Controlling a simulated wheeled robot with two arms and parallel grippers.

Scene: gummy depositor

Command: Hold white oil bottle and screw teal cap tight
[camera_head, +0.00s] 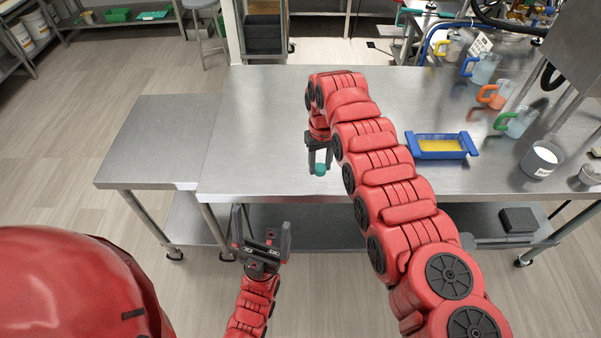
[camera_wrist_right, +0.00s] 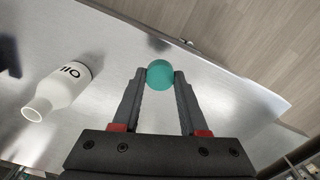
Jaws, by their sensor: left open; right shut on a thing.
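My right gripper (camera_head: 320,167) is shut on the teal cap (camera_head: 320,170), held between its fingertips over the front part of the steel table. In the right wrist view the round cap (camera_wrist_right: 159,74) sits between the two fingertips (camera_wrist_right: 160,78). The white oil bottle (camera_wrist_right: 62,88) shows at the left of that view, apart from the cap, with its "oil" lettering and open, uncapped neck. My left gripper (camera_head: 261,222) is open and empty in front of the table's edge.
The steel table (camera_head: 255,120) has free room left of my right arm; a lower side table (camera_head: 155,140) adjoins it. A blue tray (camera_head: 440,156) with yellow contents, several coloured-handled jugs (camera_head: 483,68) and a white-filled beaker (camera_head: 541,160) stand to the right.

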